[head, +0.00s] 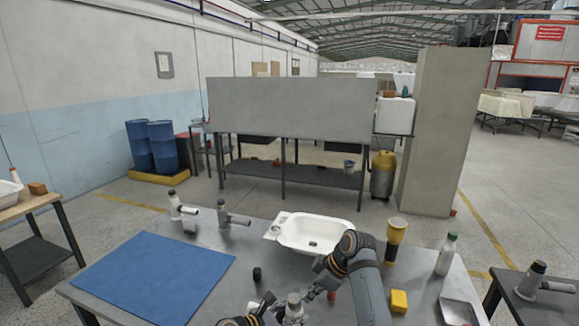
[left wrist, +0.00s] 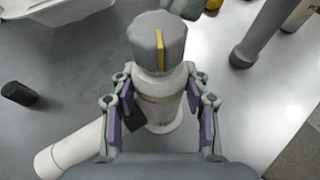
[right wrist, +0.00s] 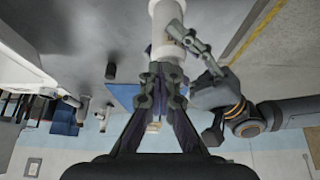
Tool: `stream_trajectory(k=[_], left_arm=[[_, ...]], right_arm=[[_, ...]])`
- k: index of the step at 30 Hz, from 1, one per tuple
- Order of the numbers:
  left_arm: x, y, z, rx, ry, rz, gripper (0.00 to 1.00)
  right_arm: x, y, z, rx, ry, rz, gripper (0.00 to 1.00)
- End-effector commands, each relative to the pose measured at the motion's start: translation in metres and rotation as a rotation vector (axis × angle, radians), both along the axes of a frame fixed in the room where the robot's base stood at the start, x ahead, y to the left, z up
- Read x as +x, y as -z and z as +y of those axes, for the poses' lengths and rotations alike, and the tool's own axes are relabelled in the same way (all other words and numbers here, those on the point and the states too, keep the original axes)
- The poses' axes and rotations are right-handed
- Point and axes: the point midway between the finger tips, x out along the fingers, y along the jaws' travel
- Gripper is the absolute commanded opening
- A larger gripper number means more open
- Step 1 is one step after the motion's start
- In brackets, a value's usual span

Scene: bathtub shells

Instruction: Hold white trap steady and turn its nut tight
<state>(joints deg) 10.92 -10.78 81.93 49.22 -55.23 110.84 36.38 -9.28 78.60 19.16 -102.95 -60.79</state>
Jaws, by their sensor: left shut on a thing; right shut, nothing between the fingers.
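The white trap (head: 293,309) stands upright on the table at the front. In the left wrist view its white body (left wrist: 160,110) is between my left fingers, and its side pipe (left wrist: 70,150) points to the lower left. A grey nut with a yellow stripe (left wrist: 158,42) sits on its top. My left gripper (left wrist: 158,112) is shut on the trap body below the nut. My right gripper (right wrist: 163,80) is shut and empty, close beside the trap (right wrist: 168,25). Whether it touches the nut cannot be told.
A white basin (head: 312,233) stands behind the trap. A yellow-black flashlight (head: 395,240), white bottle (head: 446,255), yellow block (head: 399,301) and metal tray (head: 458,312) are at the right. A black cap (head: 257,274) and blue mat (head: 155,275) lie left. Two more traps (head: 182,212) (head: 226,215) stand behind the mat.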

Motion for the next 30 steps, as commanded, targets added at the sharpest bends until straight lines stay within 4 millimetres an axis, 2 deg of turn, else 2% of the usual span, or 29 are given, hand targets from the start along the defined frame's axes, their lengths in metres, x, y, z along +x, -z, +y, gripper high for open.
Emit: stream_trajectory(k=[12, 24, 30], left_arm=[[-0.001, 0.001, -0.001, -0.001, 0.002, 0.003, 0.09], [-0.001, 0.001, 0.000, 0.001, 0.001, 0.002, 0.09], [0.000, 0.001, 0.000, 0.001, 0.001, 0.002, 0.09]], right_arm=[[0.000, -0.003, -0.007, 0.004, -0.002, -0.002, 0.00], [0.000, -0.054, -0.007, 0.002, -0.001, -0.003, 0.00], [0.000, -0.061, -0.007, 0.002, 0.000, 0.000, 0.00]])
